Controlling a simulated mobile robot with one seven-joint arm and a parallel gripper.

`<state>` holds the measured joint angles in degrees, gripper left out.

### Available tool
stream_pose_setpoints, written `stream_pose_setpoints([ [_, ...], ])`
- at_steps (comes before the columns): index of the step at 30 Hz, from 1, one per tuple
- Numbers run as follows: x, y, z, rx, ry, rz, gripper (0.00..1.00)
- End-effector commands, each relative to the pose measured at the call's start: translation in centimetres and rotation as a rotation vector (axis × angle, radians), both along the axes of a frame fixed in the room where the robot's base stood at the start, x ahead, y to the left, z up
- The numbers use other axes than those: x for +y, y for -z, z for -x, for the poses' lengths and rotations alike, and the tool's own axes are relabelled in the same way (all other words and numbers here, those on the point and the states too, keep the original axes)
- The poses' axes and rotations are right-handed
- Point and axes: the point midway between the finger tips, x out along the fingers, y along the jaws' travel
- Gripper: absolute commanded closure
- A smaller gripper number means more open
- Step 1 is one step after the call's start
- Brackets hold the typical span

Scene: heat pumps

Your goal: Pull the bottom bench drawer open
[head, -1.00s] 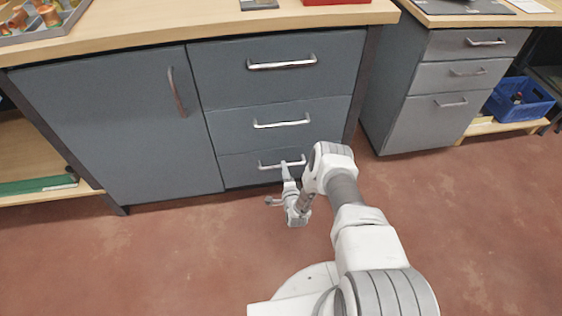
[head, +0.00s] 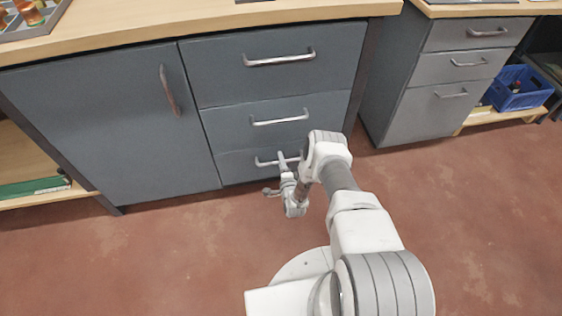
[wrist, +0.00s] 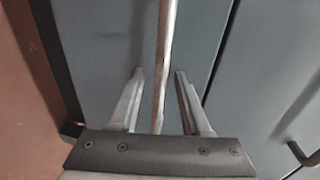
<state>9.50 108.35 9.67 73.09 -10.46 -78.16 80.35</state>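The bottom bench drawer (head: 235,168) is the lowest of three grey drawers in the bench's middle section. Its front looks flush with the others. Its silver bar handle (head: 268,162) runs across the front, with its right part partly behind my arm. My gripper (head: 283,158) is low at this handle. In the wrist view, my gripper (wrist: 158,75) is open, with the handle bar (wrist: 165,60) passing between its two fingers. Gaps show on both sides of the bar. The drawer front (wrist: 105,60) fills the space behind the fingers.
Two drawers with handles sit above, the middle one (head: 230,125) directly over it. A cabinet door (head: 110,135) is at the left. A second drawer unit (head: 425,115) and a blue crate (head: 520,90) stand at the right. The red floor (head: 150,260) in front is clear.

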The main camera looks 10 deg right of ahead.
Motion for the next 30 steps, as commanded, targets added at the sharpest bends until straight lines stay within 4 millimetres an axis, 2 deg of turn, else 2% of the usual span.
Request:
stream_pose_setpoints([
  [1,0.00,0.00,0.00,0.000,0.000,0.000,0.62],
  [6,0.01,-0.01,-0.01,0.000,0.000,0.000,0.92],
  [8,0.01,-0.01,-0.01,0.000,0.000,0.000,1.00],
  [30,0.02,-0.04,-0.06,-0.001,0.000,0.000,1.00],
])
